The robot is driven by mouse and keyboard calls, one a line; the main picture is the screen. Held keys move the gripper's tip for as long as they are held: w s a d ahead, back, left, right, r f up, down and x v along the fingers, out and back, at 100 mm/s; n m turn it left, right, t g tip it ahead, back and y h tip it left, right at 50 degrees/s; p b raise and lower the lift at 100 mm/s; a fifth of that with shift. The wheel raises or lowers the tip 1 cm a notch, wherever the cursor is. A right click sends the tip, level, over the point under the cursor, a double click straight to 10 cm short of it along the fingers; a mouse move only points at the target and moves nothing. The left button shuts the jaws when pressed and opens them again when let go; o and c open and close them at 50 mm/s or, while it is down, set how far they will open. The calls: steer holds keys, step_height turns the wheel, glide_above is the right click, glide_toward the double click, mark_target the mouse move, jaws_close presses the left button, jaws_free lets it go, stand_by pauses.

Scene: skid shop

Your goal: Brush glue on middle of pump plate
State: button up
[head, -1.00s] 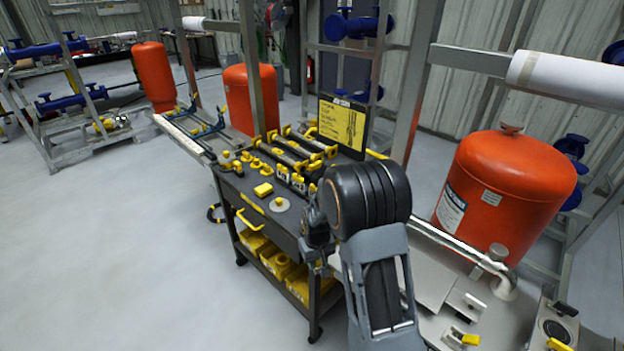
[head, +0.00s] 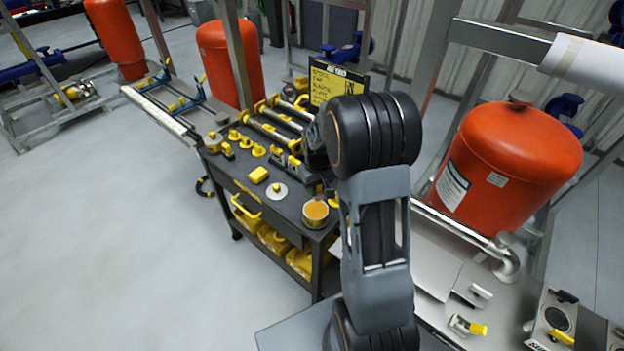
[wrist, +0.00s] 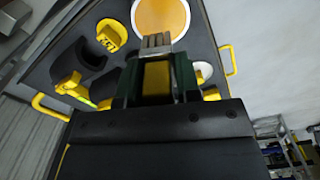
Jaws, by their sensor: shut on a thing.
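My gripper (wrist: 156,70) is shut on a brush with a yellow handle (wrist: 156,80) and grey bristles (wrist: 157,42). The bristles show just in front of the glue pot's rim in the wrist view; I cannot tell whether they touch it. The glue pot, a round tin of orange-yellow glue (wrist: 160,15), stands on the cart's near corner in the head view (head: 315,213). In the head view my arm hides the gripper and brush. Steel plates (head: 436,272) lie on the bench at the right; I cannot tell which is the pump plate.
The dark tool cart (head: 238,180) carries several yellow-handled parts, a yellow block (head: 259,174) and a pale disc (head: 277,191). An orange tank (head: 507,155) stands behind the bench. Open floor lies to the left.

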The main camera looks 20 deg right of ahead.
steer(key=shift+f+b, duration=2.05)
steer(key=shift+f, duration=0.85)
steer(key=shift+s+f+b, duration=0.1)
steer(key=shift+f+b, duration=0.35)
steer(key=shift+f, duration=0.15)
steer(key=shift+r, duration=0.1)
steer(key=shift+r+p, duration=2.55)
steer(key=shift+r, duration=0.95)
